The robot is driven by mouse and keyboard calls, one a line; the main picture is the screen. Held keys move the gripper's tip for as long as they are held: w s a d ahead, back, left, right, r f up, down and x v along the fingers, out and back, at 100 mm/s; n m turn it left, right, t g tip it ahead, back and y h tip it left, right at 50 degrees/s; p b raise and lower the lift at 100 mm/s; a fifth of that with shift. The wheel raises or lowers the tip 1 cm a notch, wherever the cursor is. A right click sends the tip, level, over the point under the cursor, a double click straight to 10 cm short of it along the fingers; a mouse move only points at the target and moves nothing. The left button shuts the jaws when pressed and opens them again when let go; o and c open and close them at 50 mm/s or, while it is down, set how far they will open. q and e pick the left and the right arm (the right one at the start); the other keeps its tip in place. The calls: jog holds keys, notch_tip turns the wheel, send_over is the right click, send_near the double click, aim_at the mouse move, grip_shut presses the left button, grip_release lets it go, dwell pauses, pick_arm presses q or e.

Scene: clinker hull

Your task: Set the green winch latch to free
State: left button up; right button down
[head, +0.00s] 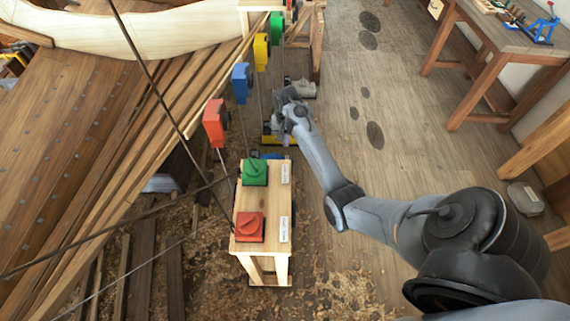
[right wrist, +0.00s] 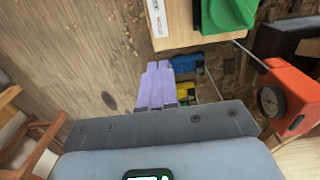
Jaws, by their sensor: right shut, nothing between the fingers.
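The green winch (head: 254,172) sits on the far part of a small wooden stand (head: 262,204), with a red winch (head: 249,227) on the near part. The green winch also shows, cut off, at the top of the right wrist view (right wrist: 228,14). Its latch is too small to make out. My right gripper (head: 286,139) is beyond the stand's far end, apart from the green winch. Its pale purple fingers (right wrist: 155,88) are shut together with nothing between them. My left gripper is not in view.
Red (head: 214,122), blue (head: 241,82), yellow (head: 261,51) and green (head: 277,28) blocks hang in a row along the hull's planks (head: 120,120). Dark ropes cross the left side. A workbench (head: 500,40) stands at the right. Floor is open between.

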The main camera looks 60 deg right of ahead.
dwell(0.3)
jog(key=b, duration=0.1)
send_near(286, 165)
jog(key=f, duration=0.6)
jog(key=shift+a+f, duration=0.15)
jog(key=shift+a, duration=0.05)
jog(key=shift+f, duration=0.25)
jog(key=shift+d+f, duration=0.1)
jog(key=shift+f, duration=0.3)
jog(key=shift+r, duration=0.1)
